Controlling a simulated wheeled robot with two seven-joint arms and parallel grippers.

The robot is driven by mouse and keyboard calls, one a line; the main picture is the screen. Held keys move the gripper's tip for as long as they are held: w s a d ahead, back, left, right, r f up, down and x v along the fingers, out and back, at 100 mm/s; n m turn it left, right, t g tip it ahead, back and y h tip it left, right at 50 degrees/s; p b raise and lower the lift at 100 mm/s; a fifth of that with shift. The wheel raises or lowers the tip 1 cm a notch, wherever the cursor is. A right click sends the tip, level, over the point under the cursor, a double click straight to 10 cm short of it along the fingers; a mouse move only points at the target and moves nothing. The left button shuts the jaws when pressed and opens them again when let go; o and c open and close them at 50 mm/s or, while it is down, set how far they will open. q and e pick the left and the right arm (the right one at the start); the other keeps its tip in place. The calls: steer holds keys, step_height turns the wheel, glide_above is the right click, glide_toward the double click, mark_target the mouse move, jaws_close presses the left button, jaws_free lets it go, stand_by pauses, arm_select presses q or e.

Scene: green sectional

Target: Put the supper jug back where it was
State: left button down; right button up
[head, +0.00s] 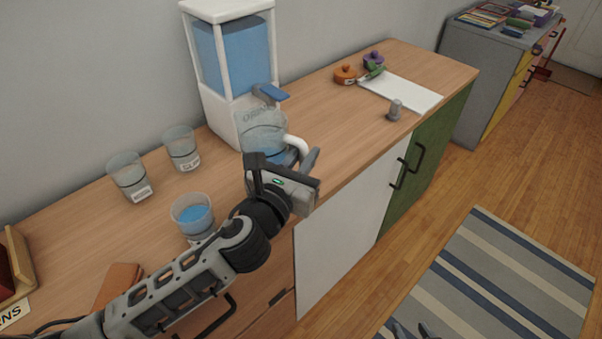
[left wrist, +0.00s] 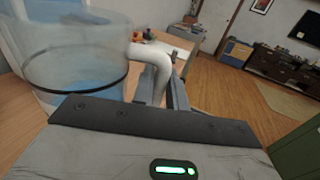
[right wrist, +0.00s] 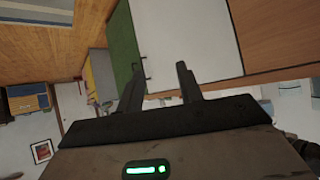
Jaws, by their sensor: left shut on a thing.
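A clear jug (head: 262,128) with blue liquid, a white handle (head: 296,146) and printed lettering I cannot read surely is at the front of the water dispenser, by its blue tap. My left gripper (head: 285,163) is shut on the handle. The left wrist view shows the jug (left wrist: 75,60) upright, with the handle (left wrist: 150,62) between the fingers (left wrist: 160,88). The jug's base is hidden, so I cannot tell whether it touches the counter. My right gripper (right wrist: 160,85) is open and empty, over the floor side of the cabinet; its dark tips show low in the head view (head: 412,331).
The white-framed dispenser (head: 238,65) stands against the wall. Labelled glasses stand left: two empty (head: 128,175) (head: 181,147), one with blue liquid (head: 193,214). A grey peg-like object (head: 395,110) and a white sheet (head: 402,92) lie right. Wooden counter (head: 345,135) between is clear.

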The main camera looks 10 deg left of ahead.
arm_select(q)
steer(key=shift+w+a+f, duration=0.2)
steer(key=shift+w+f, duration=0.5)
steer(key=shift+w+a+f+b, duration=0.1)
steer(key=shift+w+f+b, duration=0.1)
steer(key=shift+f+b, duration=0.1)
steer(key=f, duration=0.1)
steer(key=f+b, duration=0.1)
steer(key=f, duration=0.1)
steer(key=shift+w+a+f, duration=0.1)
steer(key=shift+w+f, duration=0.1)
steer(key=shift+f, duration=0.05)
arm_select(e)
steer(key=shift+a+f, duration=0.15)
steer(key=shift+f, duration=0.15)
arm_select(q)
steer(key=shift+f+b, duration=0.15)
steer(key=shift+b, duration=0.2)
steer(key=c, duration=1.4)
jaws_free()
steer(key=shift+f, duration=0.1)
arm_select(e)
steer(key=shift+w+a, duration=0.1)
steer(key=shift+a, duration=0.05)
